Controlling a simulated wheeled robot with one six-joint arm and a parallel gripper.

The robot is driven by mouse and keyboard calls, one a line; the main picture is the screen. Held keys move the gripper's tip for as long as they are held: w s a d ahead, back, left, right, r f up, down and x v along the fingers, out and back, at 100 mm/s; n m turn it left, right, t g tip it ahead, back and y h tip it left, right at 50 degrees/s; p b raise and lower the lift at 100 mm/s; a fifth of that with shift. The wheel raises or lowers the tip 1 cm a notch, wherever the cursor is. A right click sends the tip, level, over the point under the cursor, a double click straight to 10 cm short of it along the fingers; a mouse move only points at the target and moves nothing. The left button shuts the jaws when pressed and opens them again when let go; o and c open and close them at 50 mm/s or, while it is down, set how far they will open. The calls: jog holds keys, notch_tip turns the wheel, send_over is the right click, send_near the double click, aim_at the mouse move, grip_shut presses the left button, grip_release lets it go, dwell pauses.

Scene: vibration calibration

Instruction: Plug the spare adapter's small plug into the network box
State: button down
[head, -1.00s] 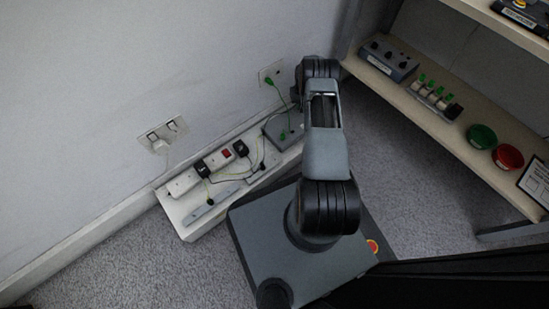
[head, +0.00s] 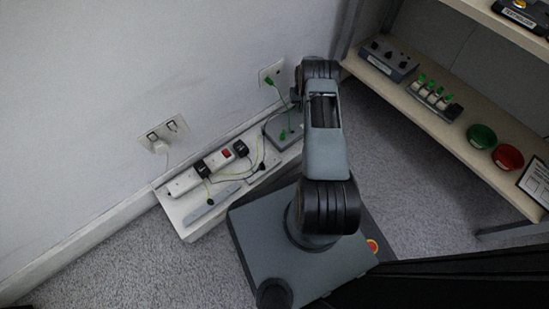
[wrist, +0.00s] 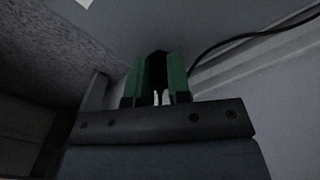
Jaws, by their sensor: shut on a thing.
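In the wrist view my gripper (wrist: 160,82) has green fingertips, shut on a dark thing (wrist: 157,68) between them. Its shape is too dark to tell for certain whether it is the small plug. In the head view my arm hides the gripper. The network box, a flat grey box (head: 273,127), sits at the right end of the white shelf by the wall, partly behind my arm. A green plug (head: 284,134) is at the box. Two black adapters (head: 203,171) (head: 241,148) sit on the white power strip (head: 184,183), with thin yellow-green leads. I cannot tell which is the spare.
A green-plugged lead (head: 269,81) is at a wall socket above the box. A flat grey bar (head: 211,205) lies at the white shelf's (head: 189,233) front. A double wall socket (head: 164,133) is left. A shelf unit (head: 408,105) with controls stands right. A dark cable (wrist: 235,38) passes right of the fingers.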

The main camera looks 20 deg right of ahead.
jog(key=c, duration=1)
grip_release()
jog(key=shift+r, duration=0.1)
jog(key=shift+r+p, duration=1.45)
jog(key=shift+r, duration=0.95)
jog(key=shift+r, duration=0.3)
notch_tip(320, 180, up, 13)
jog(key=p, duration=0.5)
jog(key=shift+r, duration=0.1)
jog(key=shift+r, duration=0.1)
